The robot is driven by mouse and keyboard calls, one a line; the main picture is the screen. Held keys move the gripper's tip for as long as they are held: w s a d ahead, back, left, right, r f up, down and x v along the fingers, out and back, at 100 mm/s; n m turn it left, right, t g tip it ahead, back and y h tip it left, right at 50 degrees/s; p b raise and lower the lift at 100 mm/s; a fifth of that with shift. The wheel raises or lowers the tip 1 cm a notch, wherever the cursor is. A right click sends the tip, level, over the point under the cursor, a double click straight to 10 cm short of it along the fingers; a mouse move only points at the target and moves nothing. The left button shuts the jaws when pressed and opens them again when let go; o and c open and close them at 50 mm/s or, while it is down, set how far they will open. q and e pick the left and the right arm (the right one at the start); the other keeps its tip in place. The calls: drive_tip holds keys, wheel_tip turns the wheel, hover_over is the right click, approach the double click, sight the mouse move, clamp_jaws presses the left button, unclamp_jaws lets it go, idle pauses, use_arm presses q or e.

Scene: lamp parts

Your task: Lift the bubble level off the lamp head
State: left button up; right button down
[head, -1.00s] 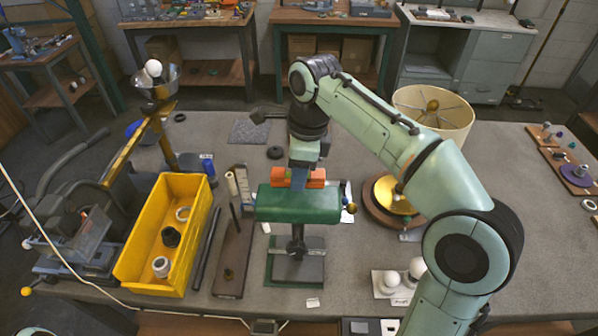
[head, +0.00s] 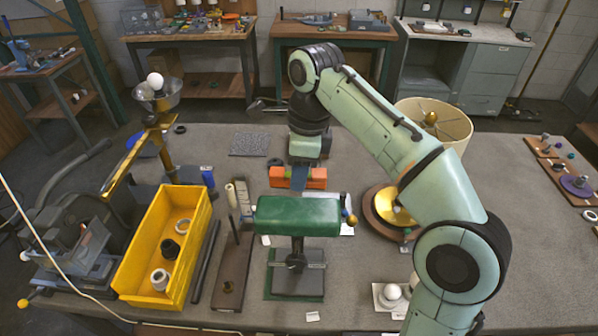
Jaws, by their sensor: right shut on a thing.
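The orange bubble level (head: 316,178) is in my right gripper (head: 299,180), in the middle of the head view. The gripper points down and its bluish fingers are shut on the level's middle, hiding that part. The green lamp head (head: 298,216) is a rounded horizontal shade on a stand, just below the level in the picture. A narrow strip of tabletop shows between the level and the lamp head, so they look apart. The level looks roughly horizontal. My left gripper is not in view.
A yellow bin (head: 137,262) with several rings stands left of the lamp stand (head: 296,283). A brown board with a rod (head: 233,275) lies between them. A brass-topped round base (head: 395,205) and a cream lampshade (head: 452,124) are at right. Tabletop behind the level is fairly clear.

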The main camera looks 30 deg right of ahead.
drive_tip(key=shift+r, duration=0.15)
drive_tip(key=shift+r, duration=1.85)
